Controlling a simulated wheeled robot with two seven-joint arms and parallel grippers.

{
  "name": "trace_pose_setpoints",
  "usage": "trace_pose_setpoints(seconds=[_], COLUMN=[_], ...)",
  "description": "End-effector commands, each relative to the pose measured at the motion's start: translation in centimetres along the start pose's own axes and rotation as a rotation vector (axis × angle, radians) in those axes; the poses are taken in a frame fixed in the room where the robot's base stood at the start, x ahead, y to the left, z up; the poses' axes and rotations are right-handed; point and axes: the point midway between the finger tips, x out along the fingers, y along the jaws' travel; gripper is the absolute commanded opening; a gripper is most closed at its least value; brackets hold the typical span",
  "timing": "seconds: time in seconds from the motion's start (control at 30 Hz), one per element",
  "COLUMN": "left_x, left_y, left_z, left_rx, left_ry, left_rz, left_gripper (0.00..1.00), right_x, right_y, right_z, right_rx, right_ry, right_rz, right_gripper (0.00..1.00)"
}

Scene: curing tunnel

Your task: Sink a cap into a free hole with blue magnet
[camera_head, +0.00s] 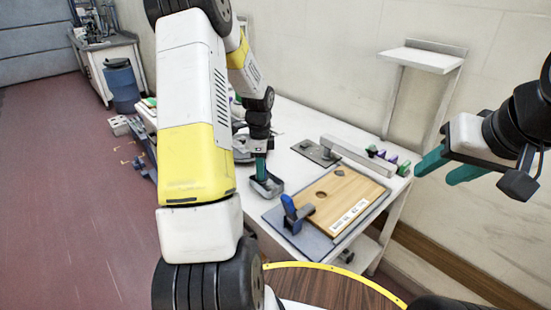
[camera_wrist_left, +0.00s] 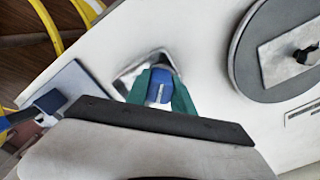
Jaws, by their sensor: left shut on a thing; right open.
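My left gripper (camera_head: 261,168) has its teal fingers shut on a small blue block, which looks like the blue magnet (camera_wrist_left: 158,92). The fingers point down at a small grey metal dish (camera_head: 273,188), which also shows behind the magnet in the left wrist view (camera_wrist_left: 124,83). I cannot tell whether the magnet touches the dish, and no cap can be made out in it. A wooden board (camera_head: 352,198) to the right has a round dark hole (camera_head: 321,194) and a dark diamond-shaped mark or part (camera_head: 340,173). My right gripper (camera_head: 440,169) is open and empty, off the table's right side.
A blue-handled clamp (camera_head: 295,213) stands on the board's near left edge, above a grey-blue base (camera_head: 272,218). A grey plate (camera_head: 315,153) and a bar with several coloured pieces (camera_head: 382,155) lie behind the board. A round grey disc (camera_wrist_left: 270,55) lies near the dish.

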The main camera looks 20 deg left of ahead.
Motion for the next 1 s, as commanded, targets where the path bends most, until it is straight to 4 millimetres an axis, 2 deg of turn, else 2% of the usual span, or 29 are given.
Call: trace_pose_setpoints(seconds=[1.0], left_x=[-3.1], left_y=[-0.1], left_z=[0.0], left_rx=[-0.001], left_ry=[0.0], left_rz=[-0.002], left_gripper=[0.0], right_x=[0.0], right_y=[0.0], right_z=[0.0], right_rx=[0.0], right_ry=[0.0], right_rz=[0.0], right_gripper=[0.44])
